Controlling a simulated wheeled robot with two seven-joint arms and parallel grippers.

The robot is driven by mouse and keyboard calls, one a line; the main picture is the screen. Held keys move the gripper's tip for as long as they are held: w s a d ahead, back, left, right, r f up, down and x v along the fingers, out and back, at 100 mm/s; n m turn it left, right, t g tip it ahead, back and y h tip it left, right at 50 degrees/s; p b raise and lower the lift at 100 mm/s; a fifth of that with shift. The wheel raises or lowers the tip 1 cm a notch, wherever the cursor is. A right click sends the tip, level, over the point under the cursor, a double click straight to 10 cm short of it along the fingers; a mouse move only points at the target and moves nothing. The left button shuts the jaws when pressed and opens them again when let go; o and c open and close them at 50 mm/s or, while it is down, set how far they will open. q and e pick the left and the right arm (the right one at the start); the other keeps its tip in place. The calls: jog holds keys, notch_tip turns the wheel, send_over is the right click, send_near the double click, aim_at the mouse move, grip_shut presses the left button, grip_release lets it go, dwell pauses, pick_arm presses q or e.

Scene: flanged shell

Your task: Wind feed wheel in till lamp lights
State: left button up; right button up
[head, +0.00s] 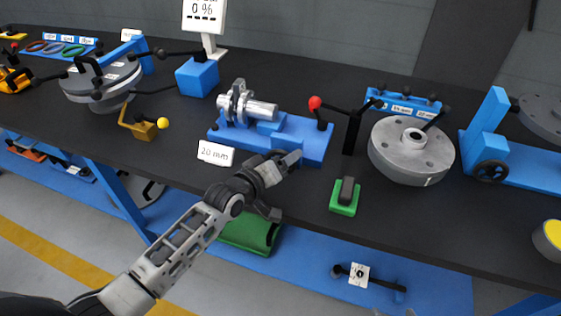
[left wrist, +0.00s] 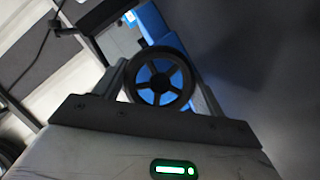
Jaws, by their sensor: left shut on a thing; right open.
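In the left wrist view a black spoked wheel (left wrist: 158,79) sits between the fingers of my left gripper (left wrist: 158,85), which is shut on it. Blue shows behind the spokes. I cannot identify a lit lamp.
A display (head: 205,12) reads 0 %. A yellow-faced round part (head: 550,238) is at the right edge.

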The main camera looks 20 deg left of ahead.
jog(key=shift+r, duration=0.1)
dwell(0.3)
pick_arm(q)
jog(key=o, duration=1)
pick_arm(e)
jog(key=shift+a, duration=0.1)
pick_arm(q)
jog(key=shift+f, duration=0.1)
jog(key=shift+s, duration=0.1)
